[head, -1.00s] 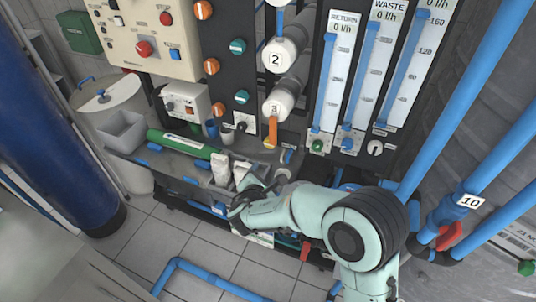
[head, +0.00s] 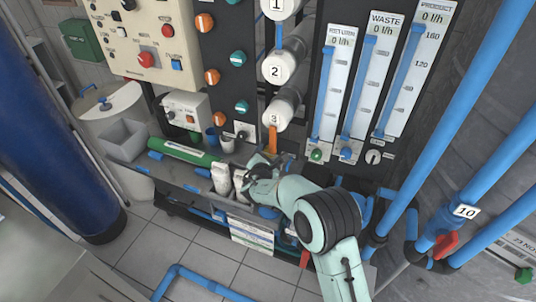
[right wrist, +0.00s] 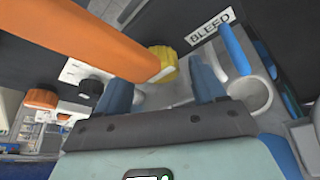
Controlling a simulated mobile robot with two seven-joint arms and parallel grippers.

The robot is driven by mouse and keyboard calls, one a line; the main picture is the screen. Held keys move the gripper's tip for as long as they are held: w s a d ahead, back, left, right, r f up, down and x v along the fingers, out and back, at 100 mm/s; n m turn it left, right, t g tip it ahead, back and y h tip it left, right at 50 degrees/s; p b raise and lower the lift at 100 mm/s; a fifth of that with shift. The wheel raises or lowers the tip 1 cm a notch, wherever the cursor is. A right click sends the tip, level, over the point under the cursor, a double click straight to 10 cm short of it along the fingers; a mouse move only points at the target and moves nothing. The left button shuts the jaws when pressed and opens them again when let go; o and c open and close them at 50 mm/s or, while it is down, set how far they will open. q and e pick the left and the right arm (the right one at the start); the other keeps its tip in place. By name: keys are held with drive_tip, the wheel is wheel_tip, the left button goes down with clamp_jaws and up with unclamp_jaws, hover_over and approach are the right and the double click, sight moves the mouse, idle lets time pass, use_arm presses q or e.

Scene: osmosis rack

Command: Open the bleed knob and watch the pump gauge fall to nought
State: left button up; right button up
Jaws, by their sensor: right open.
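A yellow knob (right wrist: 163,62) sits beside the BLEED label (right wrist: 210,32) in the right wrist view. My right gripper (right wrist: 160,82) is open, its two blue fingers pointing towards the knob, one to each side. I cannot tell whether they touch it. In the head view my right gripper (head: 260,172) is at the rack's bench, just below the orange pipe (head: 272,140); the yellow knob is hidden there. I cannot make out the pump gauge in either view. My left gripper is not in view.
The orange pipe also crosses close by in the right wrist view (right wrist: 105,45). A black knob (right wrist: 90,88) and a grey cup-like holder (right wrist: 255,95) flank the fingers. White bottles (head: 221,178) stand left of my gripper.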

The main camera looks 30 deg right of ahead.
drive_tip(key=shift+w, duration=0.1)
drive_tip(key=c, duration=1.1)
drive_tip(key=shift+o, duration=0.2)
drive_tip(key=shift+r+n+p, duration=0.1)
drive_tip(key=shift+n+p, duration=0.2)
drive_tip(key=shift+p, duration=0.35)
drive_tip(key=n+g+p, duration=0.1)
drive_tip(key=p, duration=0.1)
drive_tip(key=n+g+h+p, duration=0.1)
drive_tip(key=n+p, duration=0.1)
drive_tip(key=p, duration=0.1)
drive_tip(key=shift+w+r+h, duration=0.2)
drive_tip(key=shift+h, duration=0.1)
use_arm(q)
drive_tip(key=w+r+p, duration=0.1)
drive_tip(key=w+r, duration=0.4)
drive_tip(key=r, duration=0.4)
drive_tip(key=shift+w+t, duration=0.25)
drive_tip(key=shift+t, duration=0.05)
use_arm(e)
drive_tip(key=shift+f+n+g, duration=0.15)
drive_tip(key=shift+n+g, duration=0.15)
drive_tip(key=shift+n, duration=0.3)
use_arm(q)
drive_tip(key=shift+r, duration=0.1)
use_arm(e)
drive_tip(key=o, duration=1.1)
drive_tip(key=shift+f, duration=0.1)
drive_tip(key=shift+c, duration=0.2)
drive_tip(key=shift+s, duration=0.1)
